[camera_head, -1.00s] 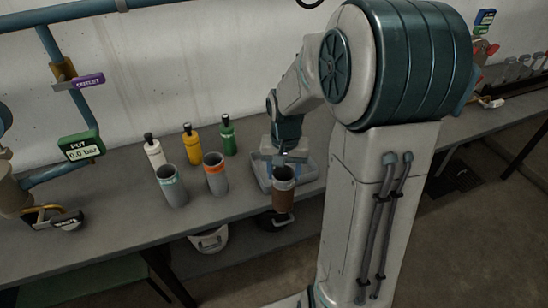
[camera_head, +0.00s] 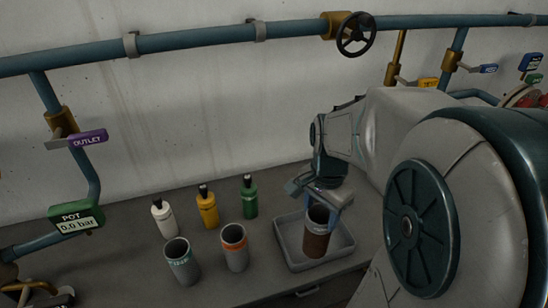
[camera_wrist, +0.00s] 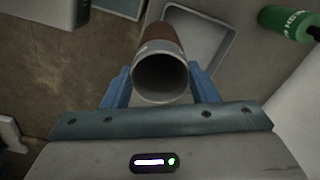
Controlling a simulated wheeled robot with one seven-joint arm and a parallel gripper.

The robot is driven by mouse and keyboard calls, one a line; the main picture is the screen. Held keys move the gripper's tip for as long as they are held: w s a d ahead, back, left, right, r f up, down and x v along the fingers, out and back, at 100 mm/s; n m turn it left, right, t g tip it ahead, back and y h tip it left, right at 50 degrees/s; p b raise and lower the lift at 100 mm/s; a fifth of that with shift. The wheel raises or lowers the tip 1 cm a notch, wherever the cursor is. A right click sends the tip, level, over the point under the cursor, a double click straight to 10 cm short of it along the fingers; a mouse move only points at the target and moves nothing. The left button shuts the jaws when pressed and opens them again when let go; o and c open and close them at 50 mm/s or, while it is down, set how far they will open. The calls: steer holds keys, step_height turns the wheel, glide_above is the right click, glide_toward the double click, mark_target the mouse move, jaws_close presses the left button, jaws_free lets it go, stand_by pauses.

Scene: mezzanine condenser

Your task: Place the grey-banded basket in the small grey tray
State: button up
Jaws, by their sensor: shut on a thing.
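The grey-banded basket (camera_head: 316,236) is a brown open cylinder with a grey band at its top. My gripper (camera_head: 327,199) is shut on it near the rim and holds it upright. In the head view the basket overlaps the small grey tray (camera_head: 343,259); I cannot tell whether its base touches the tray floor. In the wrist view the basket (camera_wrist: 160,70) sits between my blue fingers (camera_wrist: 160,86), its open mouth facing the camera. The tray (camera_wrist: 226,22) shows just beyond it there.
Two other grey cylinders, one teal-banded (camera_head: 182,265) and one orange-banded (camera_head: 235,250), stand left of the tray. White (camera_head: 163,218), yellow (camera_head: 208,211) and green (camera_head: 249,199) bottles stand behind them. Pipes with valves run along the wall. The bench at left is mostly clear.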

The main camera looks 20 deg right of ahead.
steer(key=w+f+p, duration=0.1)
steer(key=w+f, duration=0.7)
steer(key=f, duration=0.1)
steer(key=shift+d+p, duration=0.35)
steer(key=shift+d, duration=0.1)
steer(key=shift+w, duration=0.1)
steer(key=shift+f, duration=0.15)
steer(key=o, duration=1.3)
